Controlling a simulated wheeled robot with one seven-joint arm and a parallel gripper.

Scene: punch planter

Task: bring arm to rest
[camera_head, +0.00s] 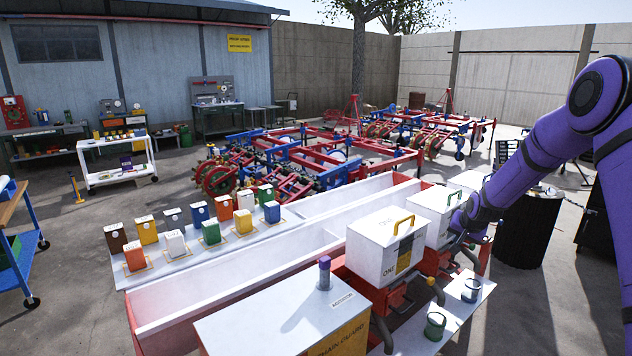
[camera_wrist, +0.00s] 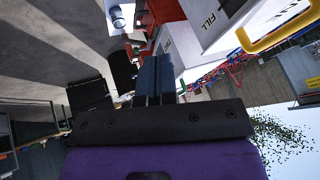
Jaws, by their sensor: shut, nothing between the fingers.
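My purple arm (camera_head: 555,140) reaches in from the right in the head view, bent at the elbow and sloping down to the left. The fingertips are largely hidden in that view. In the wrist view my gripper (camera_wrist: 156,62) has its two dark fingers together, with nothing between them. A white box marked FILL (camera_wrist: 205,30) with a yellow handle (camera_wrist: 275,32) is close by, up and right of the fingers. I cannot tell whether the fingers touch anything.
A nearer white box (camera_head: 385,250) stands on the red planter frame. A small shelf (camera_head: 455,315) holds a green cup (camera_head: 434,326) and a grey cup (camera_head: 471,290). Several coloured canisters line a board at left. A dark drum (camera_head: 527,230) stands behind the arm.

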